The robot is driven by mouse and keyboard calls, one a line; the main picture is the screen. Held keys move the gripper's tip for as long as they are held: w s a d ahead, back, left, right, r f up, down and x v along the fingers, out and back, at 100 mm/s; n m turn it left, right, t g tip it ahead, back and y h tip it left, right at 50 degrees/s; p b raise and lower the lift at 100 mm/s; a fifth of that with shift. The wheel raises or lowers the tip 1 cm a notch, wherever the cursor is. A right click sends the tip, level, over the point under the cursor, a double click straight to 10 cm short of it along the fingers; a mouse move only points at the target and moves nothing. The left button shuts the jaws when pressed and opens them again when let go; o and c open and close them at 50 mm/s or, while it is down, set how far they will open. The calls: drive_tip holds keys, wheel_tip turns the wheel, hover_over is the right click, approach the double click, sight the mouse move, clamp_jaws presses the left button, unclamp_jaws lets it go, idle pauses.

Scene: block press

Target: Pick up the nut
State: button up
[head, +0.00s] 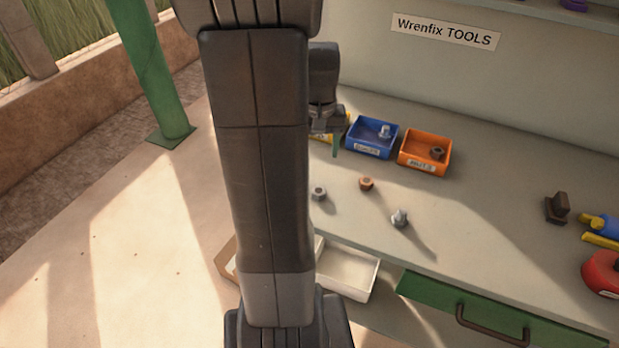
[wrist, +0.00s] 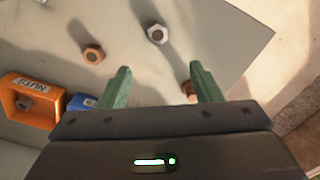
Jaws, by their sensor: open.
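A grey nut (head: 319,193) lies on the bench, close beside my arm in the head view; it also shows in the wrist view (wrist: 157,34). A copper-coloured nut (head: 366,183) lies to its right, and shows at upper left in the wrist view (wrist: 93,54). Another copper-coloured piece (wrist: 188,89) is partly hidden behind my right finger; I cannot tell its full shape. My gripper (wrist: 160,68) is open, with nothing between its green fingers. In the head view my gripper (head: 337,148) hangs beside the blue bin, above the bench, partly hidden by my arm.
A blue bin (head: 356,150) holds a bolt; an orange bin (head: 410,162) marked NUTS holds a dark nut. A yellow bin is mostly hidden. A bolt (head: 399,217) stands on the bench. White trays (head: 345,273) sit below the front edge. Tools (head: 604,270) lie far right.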

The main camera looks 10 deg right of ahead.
sight(319, 191)
drive_tip(key=f, duration=0.8)
drive_tip(key=f+p, duration=0.1)
drive_tip(key=f, duration=0.4)
drive_tip(key=shift+s+d+f, duration=0.1)
drive_tip(key=shift+s+d, duration=0.05)
drive_tip(key=shift+s, duration=0.25)
drive_tip(key=shift+c, duration=0.5)
drive_tip(key=c, duration=1)
